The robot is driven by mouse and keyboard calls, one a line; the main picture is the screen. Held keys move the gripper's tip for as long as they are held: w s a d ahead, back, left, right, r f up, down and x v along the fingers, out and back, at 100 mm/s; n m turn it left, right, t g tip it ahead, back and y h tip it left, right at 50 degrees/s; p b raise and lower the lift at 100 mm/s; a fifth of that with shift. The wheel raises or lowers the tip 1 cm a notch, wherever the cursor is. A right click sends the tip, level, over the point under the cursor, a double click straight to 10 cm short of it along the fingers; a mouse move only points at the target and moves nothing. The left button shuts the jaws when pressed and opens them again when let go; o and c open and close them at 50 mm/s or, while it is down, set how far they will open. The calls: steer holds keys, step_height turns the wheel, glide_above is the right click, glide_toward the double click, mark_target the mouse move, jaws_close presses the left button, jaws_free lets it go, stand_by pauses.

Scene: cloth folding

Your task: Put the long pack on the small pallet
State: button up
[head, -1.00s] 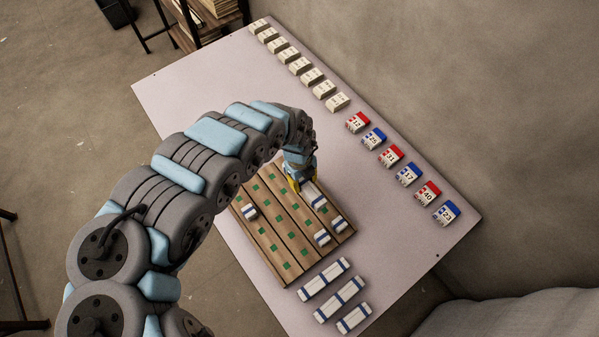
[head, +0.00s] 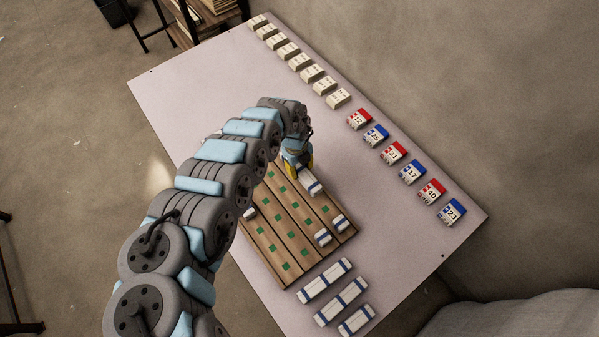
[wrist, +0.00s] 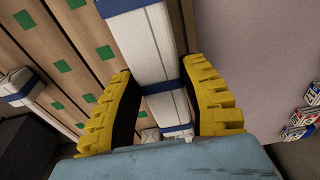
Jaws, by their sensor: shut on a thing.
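My gripper (head: 298,166) is over the far right part of the wooden pallet (head: 262,235) with green squares. Its yellow fingers (wrist: 160,70) are shut on a long white pack (head: 311,183) with blue bands. In the wrist view the pack (wrist: 145,45) runs between the fingers and out past the top edge, over the planks. I cannot tell whether it touches the pallet. Two short white packs (head: 322,238) (head: 340,224) sit at the pallet's right. Another pack (head: 250,213) at its left is partly hidden by my arm.
Several white packs with blue bands (head: 326,281) lie on the table (head: 200,95) in front of the pallet. A row of pale boxes (head: 312,73) and red and blue numbered boxes (head: 392,153) lines the right edge. The table's far left part is clear.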

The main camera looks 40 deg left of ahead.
mark_target(300, 173)
steer(key=shift+w+a+f, duration=0.15)
steer(key=shift+a+f, duration=0.05)
steer(key=shift+f, duration=0.35)
step_height(300, 173, down, 2)
steer(key=shift+f+b, duration=0.1)
steer(key=shift+b, duration=0.2)
steer(key=shift+a+f, duration=0.1)
steer(key=shift+f, duration=0.1)
steer(key=shift+f, duration=0.15)
steer(key=o, duration=1.2)
steer(key=shift+a+r+p, duration=0.2)
steer(key=shift+a+r, duration=0.1)
steer(key=shift+r, duration=1.75)
steer(key=shift+a+r+p, duration=0.2)
steer(key=shift+a+r, duration=0.05)
steer(key=shift+r, duration=1.75)
steer(key=shift+a+r+p, duration=0.2)
steer(key=shift+a+r, duration=0.1)
steer(key=shift+r, duration=1.75)
